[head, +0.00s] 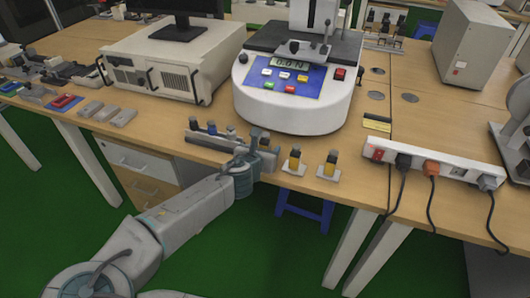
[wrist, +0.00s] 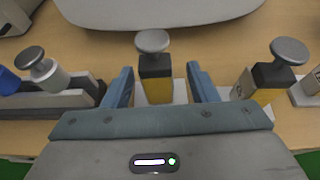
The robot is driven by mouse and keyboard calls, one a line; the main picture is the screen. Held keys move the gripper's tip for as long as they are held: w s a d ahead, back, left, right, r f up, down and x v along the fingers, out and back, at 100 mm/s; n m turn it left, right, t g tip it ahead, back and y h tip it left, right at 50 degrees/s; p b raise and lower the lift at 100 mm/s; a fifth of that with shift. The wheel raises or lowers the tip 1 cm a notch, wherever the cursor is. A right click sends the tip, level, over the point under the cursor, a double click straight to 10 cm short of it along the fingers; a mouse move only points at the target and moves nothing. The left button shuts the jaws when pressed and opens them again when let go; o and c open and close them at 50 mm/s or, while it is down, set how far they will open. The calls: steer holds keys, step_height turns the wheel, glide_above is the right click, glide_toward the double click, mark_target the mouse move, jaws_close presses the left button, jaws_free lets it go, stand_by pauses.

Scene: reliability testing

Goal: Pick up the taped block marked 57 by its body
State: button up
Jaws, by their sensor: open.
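Two yellow blocks with black upper parts stand upright near the table's front edge, the left one (head: 294,160) and the right one (head: 329,165). No number is readable on either, so I cannot tell which is marked 57. In the wrist view, one yellow block (wrist: 156,90) with a round grey metal cap stands between the fingers of my gripper (wrist: 160,72). The fingers are open, with a gap on each side of it. The other block (wrist: 262,85) stands to the right, outside the fingers. In the head view my gripper (head: 264,152) is just left of the left block.
A grey rack (head: 210,140) with several dark and blue pieces lies left of my gripper. A white testing machine (head: 295,105) stands behind the blocks. A white power strip (head: 430,160) with plugs is at the right. Bare table lies between the right block and the strip.

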steer(key=shift+x, duration=1.7)
steer(key=shift+a+r, duration=0.1)
jaws_close()
